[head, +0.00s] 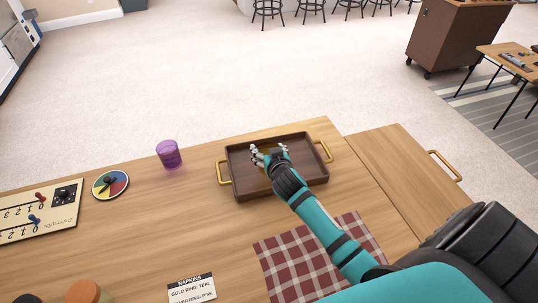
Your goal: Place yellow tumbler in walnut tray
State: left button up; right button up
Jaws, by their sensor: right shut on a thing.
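The walnut tray (238,184) is a dark brown rectangular tray with brass handles, on the wooden tabletop in the middle of the head view. My right gripper (268,154) is over the inside of the tray and shut on the yellow tumbler (266,149). Only a small bit of yellow shows between the fingers; the hand hides the rest. I cannot tell whether the tumbler touches the tray floor. My left gripper is not in view.
A purple tumbler (169,155) stands left of the tray. A colour dial (110,184), a game board (38,214), a napkin card (192,289) and a checked cloth (290,266) also lie on the table. Wood between the dial and cloth is clear.

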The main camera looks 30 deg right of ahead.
aim_at(266, 153)
jog(key=shift+w+d, duration=0.2)
jog(key=shift+f, duration=1.8)
jog(key=shift+f, duration=0.2)
jog(key=o, duration=1.8)
jog(key=shift+c, duration=0.2)
jog(key=shift+r, duration=0.1)
